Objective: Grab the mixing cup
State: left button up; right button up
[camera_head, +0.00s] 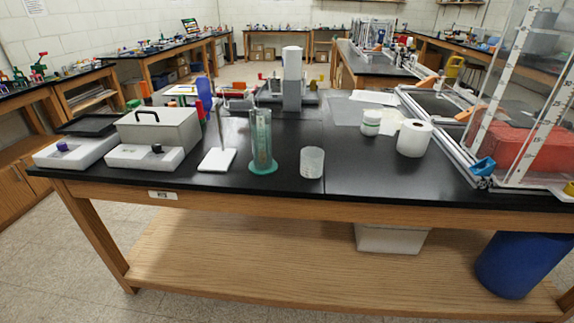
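A small whitish translucent cup (312,163), which looks like the mixing cup, stands upright near the front edge of the black-topped table (360,178). A greenish clear graduated cylinder (261,140) on a round base stands just to its left, apart from it. Nothing is in front of the cup. Neither of my grippers shows in the head view.
Left of the cylinder are a white-based stand (217,160) with a thin rod and a grey box (160,130). A paper roll (414,138) and white jar (371,123) stand to the right. A clear-walled frame with a red block (530,148) fills the right end.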

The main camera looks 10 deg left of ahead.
aim_at(312, 163)
jog(key=i+l+u, duration=0.2)
jog(key=l, duration=0.35)
jog(key=i+l+u, duration=0.2)
jog(key=l, duration=0.35)
jog(key=i+l+u, duration=0.2)
jog(key=l, duration=0.4)
jog(key=l+u, duration=0.2)
jog(key=l, duration=0.4)
jog(key=i+l+u, duration=0.2)
jog(key=l, duration=0.45)
jog(key=k, duration=0.1)
